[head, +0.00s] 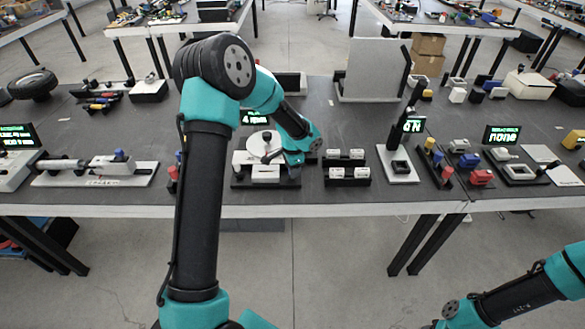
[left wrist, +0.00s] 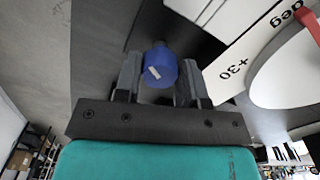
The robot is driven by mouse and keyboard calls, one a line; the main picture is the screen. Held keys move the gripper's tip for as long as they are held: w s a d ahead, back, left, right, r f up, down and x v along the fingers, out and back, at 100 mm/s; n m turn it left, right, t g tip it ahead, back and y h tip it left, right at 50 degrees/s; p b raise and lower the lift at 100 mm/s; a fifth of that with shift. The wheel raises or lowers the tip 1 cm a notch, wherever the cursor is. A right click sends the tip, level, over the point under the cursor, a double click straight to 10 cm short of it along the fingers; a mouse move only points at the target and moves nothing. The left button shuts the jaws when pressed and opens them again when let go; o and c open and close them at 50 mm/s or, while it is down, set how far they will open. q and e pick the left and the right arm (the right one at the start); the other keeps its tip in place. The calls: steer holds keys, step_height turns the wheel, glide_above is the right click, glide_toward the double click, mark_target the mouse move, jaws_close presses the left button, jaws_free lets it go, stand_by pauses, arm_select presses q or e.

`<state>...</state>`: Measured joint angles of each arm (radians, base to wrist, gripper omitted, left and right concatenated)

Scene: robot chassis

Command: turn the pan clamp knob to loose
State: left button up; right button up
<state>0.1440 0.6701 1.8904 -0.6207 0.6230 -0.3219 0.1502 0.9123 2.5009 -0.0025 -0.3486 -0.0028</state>
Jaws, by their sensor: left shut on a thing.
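The pan clamp knob is a blue cylinder (left wrist: 160,70) with a white mark on its face, seen in the left wrist view. My left gripper (left wrist: 160,84) has one finger on each side of the knob and is shut on it. In the head view my left gripper (head: 293,170) is at the front right corner of the pan fixture, and the knob is mostly hidden there. The fixture's white round disc (head: 263,143) stands left of the gripper. The wrist view shows a scale plate (left wrist: 250,52) marked "+30" and "deg", with a red pointer (left wrist: 309,22). My right gripper is out of view.
A black block with white pieces (head: 347,176) stands just right of the fixture. Further right are a white stand with a lever (head: 398,163) and red and blue parts (head: 482,177). A white slide rig (head: 100,172) lies at left. A partly covered display (head: 256,118) stands behind the fixture.

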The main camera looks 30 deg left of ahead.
arm_select(q)
steer(key=n, duration=0.6)
steer(key=shift+n, duration=0.3)
stand_by(0.4)
steer(key=o, duration=0.9)
step_height(320, 180, up, 18)
steer(key=shift+f, duration=0.25)
